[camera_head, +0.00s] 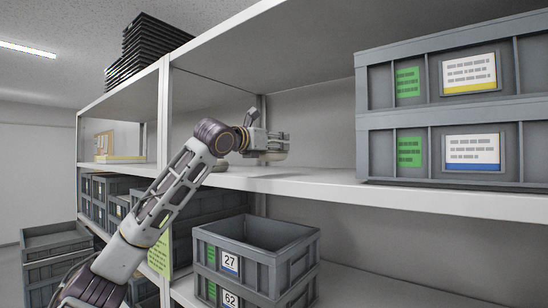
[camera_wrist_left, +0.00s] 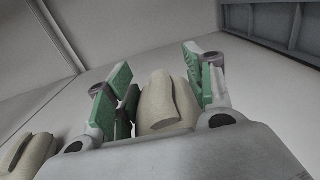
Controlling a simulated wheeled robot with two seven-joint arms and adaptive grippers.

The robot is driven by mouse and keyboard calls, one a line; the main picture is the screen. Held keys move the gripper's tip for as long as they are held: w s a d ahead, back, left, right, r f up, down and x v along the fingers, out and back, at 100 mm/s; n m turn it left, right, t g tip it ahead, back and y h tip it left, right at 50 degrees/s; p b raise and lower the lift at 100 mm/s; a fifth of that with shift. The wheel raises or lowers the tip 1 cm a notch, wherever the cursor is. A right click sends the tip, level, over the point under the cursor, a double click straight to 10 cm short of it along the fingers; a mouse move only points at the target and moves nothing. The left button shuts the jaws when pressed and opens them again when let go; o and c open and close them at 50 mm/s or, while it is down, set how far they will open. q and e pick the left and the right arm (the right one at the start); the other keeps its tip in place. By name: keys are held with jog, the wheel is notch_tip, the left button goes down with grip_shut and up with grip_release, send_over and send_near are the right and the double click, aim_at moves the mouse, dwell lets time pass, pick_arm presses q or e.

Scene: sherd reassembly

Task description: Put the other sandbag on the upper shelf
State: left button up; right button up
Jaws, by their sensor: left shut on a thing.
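A beige sandbag (camera_wrist_left: 157,103) sits between the green-padded fingers of my left gripper (camera_wrist_left: 158,70) in the left wrist view. My left gripper (camera_head: 270,140) is shut on it, over the upper shelf (camera_head: 300,183) in the head view. There the gripper mostly hides the bag, and I cannot tell whether it touches the shelf. A second beige sandbag (camera_wrist_left: 26,154) lies beside the gripper at the lower left of the wrist view. A small part of a pale bag (camera_head: 218,166) shows on the shelf behind my arm. My right gripper is in neither view.
Two stacked grey crates (camera_head: 430,150) stand on the upper shelf at the right. Grey bins numbered 27 (camera_head: 230,262) and 62 (camera_head: 231,298) are stacked below. Black trays (camera_head: 150,45) lie on top of the unit. The shelf between gripper and crates is clear.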

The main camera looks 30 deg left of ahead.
aim_at(274, 156)
pick_arm(q)
jog(key=shift+f, duration=2)
jog(key=shift+f, duration=0.1)
jog(key=o, duration=1.4)
jog(key=shift+s, duration=0.1)
jog(key=shift+s+a+b, duration=0.15)
jog(key=shift+s+b, duration=0.45)
jog(key=shift+s, duration=1.4)
jog(key=shift+s+a+b, duration=0.15)
jog(key=shift+s+b, duration=0.4)
jog(key=shift+s, duration=1.4)
jog(key=shift+s+a+b, duration=0.15)
jog(key=shift+s+b, duration=0.45)
jog(key=shift+s, duration=1.4)
